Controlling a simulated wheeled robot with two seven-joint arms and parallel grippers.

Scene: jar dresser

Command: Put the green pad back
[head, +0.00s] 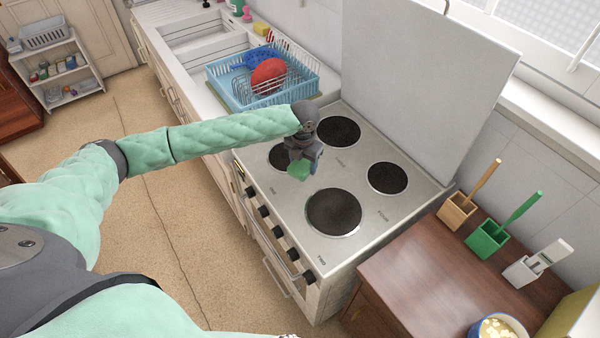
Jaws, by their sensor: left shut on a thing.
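The green pad (299,170) is in my left gripper (301,160), which is shut on it. My left arm reaches in from the left, and the gripper holds the pad above the stove top, among the round burners. The pad looks small and flat, and the gripper hides part of it.
The stove (334,260) has several burners and front knobs. A blue dish rack (236,97) with a red item stands behind it, near the sink (195,28). A wooden dresser top (430,265) at right holds wooden, green (487,240) and white boxes and a bowl (497,327).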

